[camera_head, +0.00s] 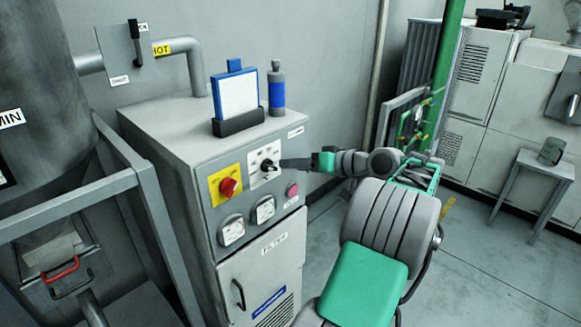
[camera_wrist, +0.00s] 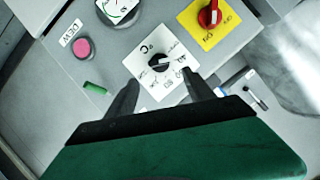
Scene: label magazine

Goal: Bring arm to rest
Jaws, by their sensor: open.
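My arm (camera_head: 390,225), grey and green, reaches from the lower right toward the front of a grey cabinet in the head view. My gripper (camera_head: 284,164) is at the black selector knob (camera_head: 267,166) on a white plate. In the wrist view my gripper (camera_wrist: 160,84) is open, with its two dark fingers apart below the knob (camera_wrist: 159,62). The knob shows between and beyond the fingertips. I cannot tell whether a finger touches it.
A red knob on a yellow plate (camera_head: 228,186) sits left of the selector. Gauges (camera_head: 263,210) and a pink button (camera_head: 292,190) are below. A blue-framed board (camera_head: 237,95) and a blue-banded bottle (camera_head: 277,92) stand on the cabinet. A small stool (camera_head: 534,172) stands right; floor between is clear.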

